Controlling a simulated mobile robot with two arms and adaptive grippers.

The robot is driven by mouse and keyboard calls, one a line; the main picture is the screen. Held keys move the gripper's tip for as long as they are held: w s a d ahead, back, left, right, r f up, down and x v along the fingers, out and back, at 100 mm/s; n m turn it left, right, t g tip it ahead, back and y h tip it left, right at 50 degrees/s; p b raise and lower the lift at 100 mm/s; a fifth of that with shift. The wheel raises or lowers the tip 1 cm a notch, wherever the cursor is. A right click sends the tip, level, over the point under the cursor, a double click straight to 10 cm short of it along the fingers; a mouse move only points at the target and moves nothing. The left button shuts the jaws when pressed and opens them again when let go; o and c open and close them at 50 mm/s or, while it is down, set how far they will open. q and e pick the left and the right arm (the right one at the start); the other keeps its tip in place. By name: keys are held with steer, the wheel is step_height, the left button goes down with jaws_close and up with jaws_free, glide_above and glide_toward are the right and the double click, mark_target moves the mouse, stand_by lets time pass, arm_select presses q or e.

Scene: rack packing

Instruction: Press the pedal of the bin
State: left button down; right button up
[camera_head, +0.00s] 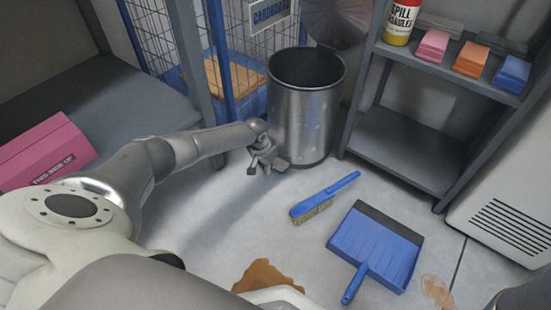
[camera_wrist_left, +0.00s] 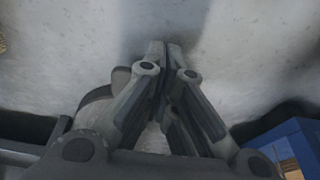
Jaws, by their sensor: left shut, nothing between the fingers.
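A round metal bin (camera_head: 304,112) stands upright on the floor near the middle of the head view, between a wire cage and a shelf. Its top looks open and its inside is dark. A small grey piece (camera_head: 281,165), which may be the pedal or part of my gripper, shows low at the bin's left front. My left gripper (camera_head: 265,168) is low beside the bin's lower left side. In the left wrist view the left gripper (camera_wrist_left: 165,50) has its fingers together above the pale floor, with nothing between them. I cannot tell whether it touches the bin. My right gripper is not seen.
A blue brush (camera_head: 325,196) and a blue dustpan (camera_head: 378,246) lie on the floor in front of the bin. Brown spills (camera_head: 267,276) lie nearer. A grey shelf (camera_head: 410,150) stands right of the bin. A wire cage (camera_head: 180,40) stands behind left.

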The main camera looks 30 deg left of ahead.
arm_select(q)
steer(key=v, duration=1.2)
stand_by(0.6)
